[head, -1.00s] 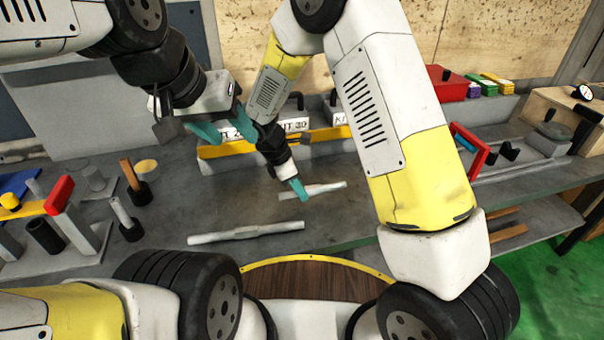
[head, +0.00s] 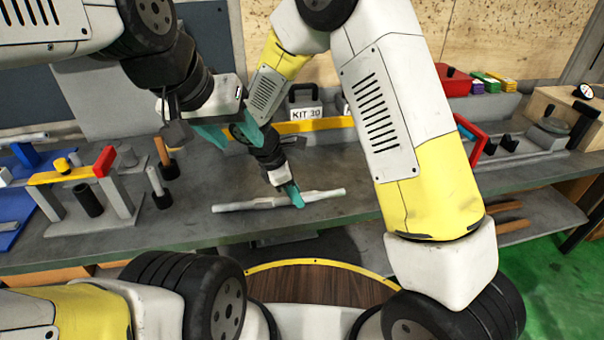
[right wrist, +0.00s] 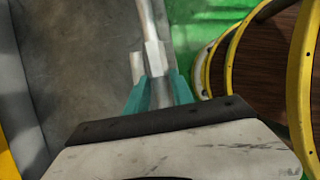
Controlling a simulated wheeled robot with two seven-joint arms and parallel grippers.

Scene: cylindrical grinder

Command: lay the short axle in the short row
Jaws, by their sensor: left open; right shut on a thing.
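My right gripper (head: 292,195) is shut on a pale metal axle (head: 328,194), held crosswise over the bench. In the right wrist view the stepped axle (right wrist: 155,58) runs up from between the teal fingers (right wrist: 158,92). My left gripper (head: 222,133) is open and empty, above the bench beside the right forearm. A blue tray (head: 15,212) at far left is partly cut off. I cannot make out which row is short.
A gauge stand with a yellow bar (head: 65,174) and red block (head: 105,161) stands on the left of the bench (head: 200,240). Upright dark-based tools (head: 158,187) stand beside it. A KIT 30 box (head: 305,114) sits behind a yellow rail. The bench front is clear.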

